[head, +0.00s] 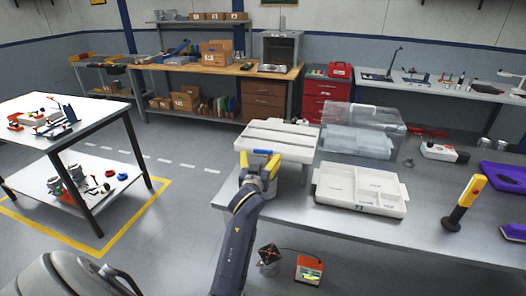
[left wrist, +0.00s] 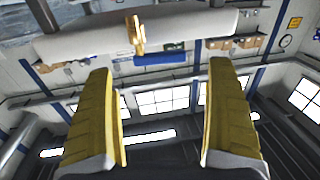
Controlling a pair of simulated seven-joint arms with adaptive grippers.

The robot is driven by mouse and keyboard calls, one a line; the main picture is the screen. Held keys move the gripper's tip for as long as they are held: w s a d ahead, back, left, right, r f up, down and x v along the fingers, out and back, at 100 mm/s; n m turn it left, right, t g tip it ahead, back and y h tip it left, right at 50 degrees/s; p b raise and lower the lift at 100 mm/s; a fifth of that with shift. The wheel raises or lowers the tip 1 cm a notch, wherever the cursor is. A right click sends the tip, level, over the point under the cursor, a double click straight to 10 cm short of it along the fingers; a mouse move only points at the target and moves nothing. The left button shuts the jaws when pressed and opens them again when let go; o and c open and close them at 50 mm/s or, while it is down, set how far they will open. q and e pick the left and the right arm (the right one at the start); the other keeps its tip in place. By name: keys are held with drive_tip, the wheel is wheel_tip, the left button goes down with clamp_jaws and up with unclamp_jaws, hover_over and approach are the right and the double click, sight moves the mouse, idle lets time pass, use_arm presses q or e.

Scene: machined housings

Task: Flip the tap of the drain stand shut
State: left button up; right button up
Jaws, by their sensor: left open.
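The drain stand (head: 290,134) is a white slotted tray raised at the left end of the grey workbench. Its tap has a blue lever (head: 262,152) at the front edge, lying crosswise in the head view. In the left wrist view the brass tap body (left wrist: 137,36) hangs by the white tray edge (left wrist: 75,40), with the blue lever (left wrist: 161,59) reaching right from it. My left gripper (head: 260,163) has yellow fingers, spread apart and empty, just before the lever. In the left wrist view the lever shows between the fingertips (left wrist: 163,68); contact cannot be told. My right gripper is out of view.
A white compartment tray (head: 338,205) and a clear-lidded box (head: 362,130) stand right of the drain stand. A yellow-black tool (head: 464,204) stands farther right.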

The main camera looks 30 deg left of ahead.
sight(262, 151)
use_arm(q)
drive_tip(key=shift+x, duration=2.65)
drive_tip(key=shift+c, duration=0.4)
drive_tip(key=c, duration=1.1)
